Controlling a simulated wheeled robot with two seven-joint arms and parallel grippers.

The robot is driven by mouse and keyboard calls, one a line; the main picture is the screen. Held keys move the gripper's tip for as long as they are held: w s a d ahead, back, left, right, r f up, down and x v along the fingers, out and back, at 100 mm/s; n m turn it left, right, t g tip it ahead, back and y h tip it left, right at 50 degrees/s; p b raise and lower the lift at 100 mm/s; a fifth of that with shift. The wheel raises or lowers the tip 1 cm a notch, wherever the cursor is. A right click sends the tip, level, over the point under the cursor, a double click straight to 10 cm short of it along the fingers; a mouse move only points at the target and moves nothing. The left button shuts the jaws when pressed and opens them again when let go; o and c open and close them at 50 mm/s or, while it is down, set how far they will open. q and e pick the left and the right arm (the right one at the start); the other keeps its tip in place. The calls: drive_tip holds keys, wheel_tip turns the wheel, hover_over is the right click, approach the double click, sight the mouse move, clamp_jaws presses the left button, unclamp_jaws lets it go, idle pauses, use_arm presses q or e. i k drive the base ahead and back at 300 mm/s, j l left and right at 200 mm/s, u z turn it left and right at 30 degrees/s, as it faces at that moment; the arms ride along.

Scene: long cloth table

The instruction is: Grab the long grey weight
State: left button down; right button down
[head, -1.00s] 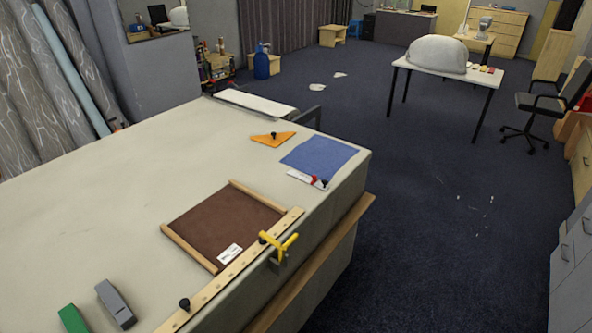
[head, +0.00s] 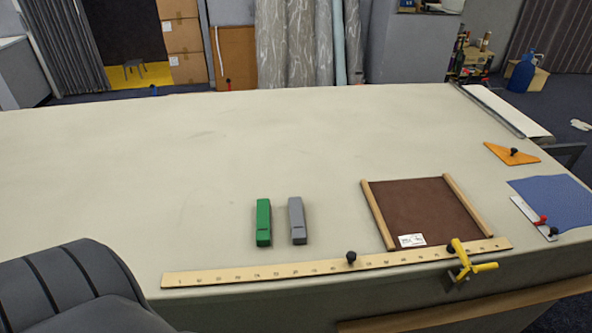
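The long grey weight (head: 297,221) lies on the cloth table in the head view, just left of the brown framed panel and behind the wooden ruler. A green weight (head: 263,222) of similar shape lies beside it on the left, with a small gap between them. Neither of my grippers is in view.
A wooden ruler (head: 300,270) with a black knob runs along the near edge of the table (head: 130,170). A yellow clamp (head: 469,262) grips that edge. A brown panel (head: 415,205) lies right of the weights. The table behind is clear.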

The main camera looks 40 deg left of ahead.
sight(298, 236)
drive_tip(key=u, duration=1.05)
